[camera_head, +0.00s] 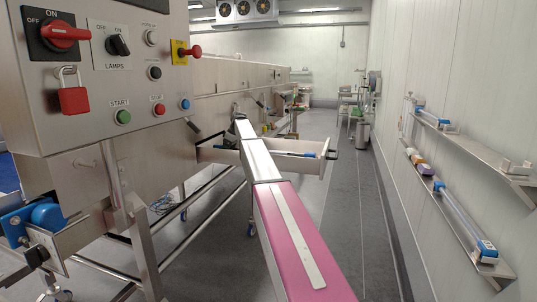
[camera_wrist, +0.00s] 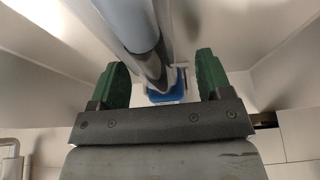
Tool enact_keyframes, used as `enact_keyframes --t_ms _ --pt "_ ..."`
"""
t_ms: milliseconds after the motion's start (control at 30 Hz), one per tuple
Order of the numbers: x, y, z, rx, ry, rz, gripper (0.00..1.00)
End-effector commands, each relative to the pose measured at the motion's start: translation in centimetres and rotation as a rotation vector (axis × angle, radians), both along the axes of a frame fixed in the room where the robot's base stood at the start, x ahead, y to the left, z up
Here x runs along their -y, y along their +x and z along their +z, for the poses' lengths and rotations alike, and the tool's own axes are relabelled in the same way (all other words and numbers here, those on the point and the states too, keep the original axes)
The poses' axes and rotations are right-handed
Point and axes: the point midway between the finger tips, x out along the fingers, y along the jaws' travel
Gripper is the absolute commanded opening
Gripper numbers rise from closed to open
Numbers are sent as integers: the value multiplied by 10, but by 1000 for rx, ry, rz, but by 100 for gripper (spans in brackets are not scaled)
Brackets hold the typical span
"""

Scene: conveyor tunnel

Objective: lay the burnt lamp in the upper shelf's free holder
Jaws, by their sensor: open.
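In the wrist view a grey tube lamp (camera_wrist: 131,22), darkened near its blue end cap (camera_wrist: 166,93), runs from the top edge to between my fingers. My gripper (camera_wrist: 162,75) has two green fingers standing wide apart, one on each side of the lamp's end; I cannot tell whether either touches it. In the head view my arm reaches to an open tray (camera_head: 315,167) at the machine's side, where a blue lamp end shows; the gripper itself is not clear there. The upper shelf (camera_head: 472,147) on the right wall has a pale holder (camera_head: 515,168) at its near end, which looks empty.
A blue-ended item (camera_head: 433,117) lies on the upper shelf's far part. A control panel (camera_head: 110,65) stands at left. The floor aisle (camera_head: 345,200) is clear.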

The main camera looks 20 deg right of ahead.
Motion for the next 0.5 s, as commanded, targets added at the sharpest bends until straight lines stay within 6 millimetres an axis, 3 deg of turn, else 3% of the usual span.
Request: enact_keyframes --t_ms 33,233,267,300,400,500 --pt "0 0 0 0 0 0 69" --pt "0 0 0 0 0 0 3" --pt "0 0 1 -1 -1 0 41" --pt "0 0 1 -1 -1 0 28" --pt "0 0 1 -1 -1 0 2" --pt "0 0 1 0 0 0 2"
